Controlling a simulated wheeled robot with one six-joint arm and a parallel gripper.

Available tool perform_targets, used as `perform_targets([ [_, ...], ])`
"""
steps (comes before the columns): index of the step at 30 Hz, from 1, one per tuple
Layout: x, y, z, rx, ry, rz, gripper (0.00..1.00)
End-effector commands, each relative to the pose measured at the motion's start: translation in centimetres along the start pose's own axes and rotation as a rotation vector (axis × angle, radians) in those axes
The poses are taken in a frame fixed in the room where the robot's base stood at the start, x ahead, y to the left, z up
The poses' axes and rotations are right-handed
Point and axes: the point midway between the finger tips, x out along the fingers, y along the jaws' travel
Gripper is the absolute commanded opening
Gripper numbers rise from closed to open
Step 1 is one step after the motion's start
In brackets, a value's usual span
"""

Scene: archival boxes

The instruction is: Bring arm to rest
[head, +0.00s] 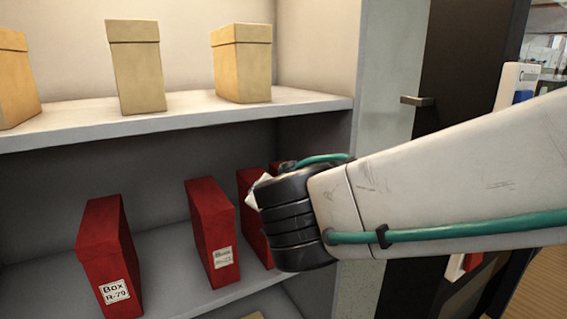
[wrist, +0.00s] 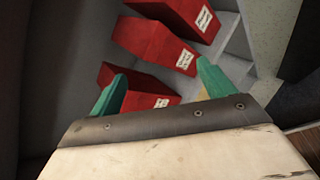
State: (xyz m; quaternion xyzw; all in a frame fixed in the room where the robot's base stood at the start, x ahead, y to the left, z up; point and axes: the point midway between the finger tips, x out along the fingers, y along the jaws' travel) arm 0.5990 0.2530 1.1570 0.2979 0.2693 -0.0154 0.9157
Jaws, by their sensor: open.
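My gripper shows in the wrist view (wrist: 155,90) with its two green fingers spread wide apart and nothing between them held. Red boxes stand beyond the fingers: one at the top (wrist: 175,14), one in the middle (wrist: 150,42) and one lower (wrist: 140,85), partly behind the fingers. In the head view my arm reaches in from the right, and its black wrist joint hides the gripper's fingers. A red box labelled R-79 (head: 105,255) stands at the left of the lower shelf. A second red box (head: 211,230) stands to its right, and another (head: 253,215) is partly behind my wrist.
The upper shelf (head: 190,118) holds three tan boxes, at left (head: 15,80), middle (head: 137,68) and right (head: 242,63). The shelf unit's side panel (head: 385,110) stands close behind my arm. A dark door with a handle (head: 417,101) is to the right.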

Motion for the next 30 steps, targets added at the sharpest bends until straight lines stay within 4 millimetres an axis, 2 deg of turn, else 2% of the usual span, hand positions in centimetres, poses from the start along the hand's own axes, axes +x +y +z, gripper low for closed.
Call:
perform_targets([
  [1, -0.1, -3.2, 1.7, 0.186, -0.028, -0.105, 0.81],
  [3, -0.8, -8.0, 3.3, 0.461, -0.073, -0.261, 0.81],
  [5, -1.8, -12.1, 4.3, 0.700, -0.123, -0.398, 0.81],
  [6, -2.8, -14.8, 4.7, 0.860, -0.160, -0.491, 0.81],
  [9, -6.0, -20.8, 4.5, 1.255, -0.257, -0.720, 0.81],
  [12, -9.5, -24.7, 3.4, 1.613, -0.344, -0.923, 0.81],
  [16, -13.2, -27.1, 1.8, 1.984, -0.414, -1.114, 0.81],
  [21, -15.4, -28.3, 1.6, 2.268, -0.445, -1.171, 0.81],
  [25, -16.0, -29.3, 2.7, 2.347, -0.495, -1.131, 0.81],
  [30, -16.1, -29.5, 2.9, 2.354, -0.501, -1.128, 0.81],
])
